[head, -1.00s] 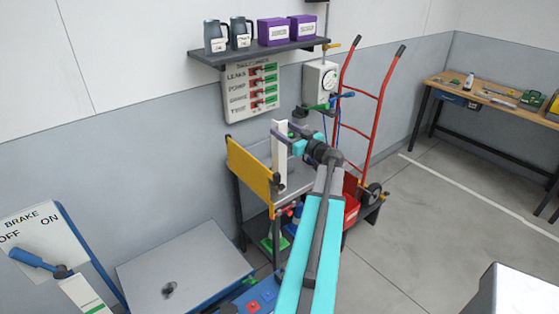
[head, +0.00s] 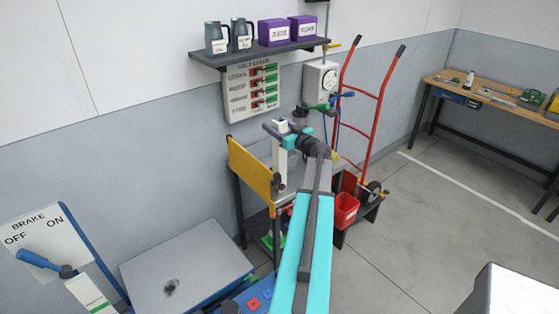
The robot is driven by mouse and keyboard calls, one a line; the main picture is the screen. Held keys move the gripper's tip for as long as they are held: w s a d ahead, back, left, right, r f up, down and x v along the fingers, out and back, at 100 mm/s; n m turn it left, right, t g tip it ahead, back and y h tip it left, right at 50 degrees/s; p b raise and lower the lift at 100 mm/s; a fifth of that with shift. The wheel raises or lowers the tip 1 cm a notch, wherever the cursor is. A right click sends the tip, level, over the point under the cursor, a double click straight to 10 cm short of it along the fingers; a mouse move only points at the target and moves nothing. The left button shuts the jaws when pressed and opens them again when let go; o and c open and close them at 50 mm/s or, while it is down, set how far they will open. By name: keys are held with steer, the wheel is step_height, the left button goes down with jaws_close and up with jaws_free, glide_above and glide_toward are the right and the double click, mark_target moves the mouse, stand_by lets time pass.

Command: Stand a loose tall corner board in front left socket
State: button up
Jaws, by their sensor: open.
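A pale tall corner board (head: 279,168) stands about upright beside the yellow panel (head: 247,172). Its top shows just at my gripper (head: 281,130). My gripper is open at the upper end of the board. I cannot tell whether the fingers touch it. The lower end of the board is hard to make out, partly hidden by my arm. I cannot make out the front left socket in this view.
A grey platform (head: 185,265) lies at lower left, near the brake lever (head: 40,262). A red bin (head: 345,208) and a red hand truck (head: 368,120) stand right of the arm. A shelf (head: 260,53) hangs above. Open floor lies at right.

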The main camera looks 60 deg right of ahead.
jaws_close()
stand_by(0.3)
steer(key=shift+r, duration=0.1)
step_height(320, 180, up, 10)
steer(key=b, duration=0.2)
stand_by(0.7)
stand_by(0.5)
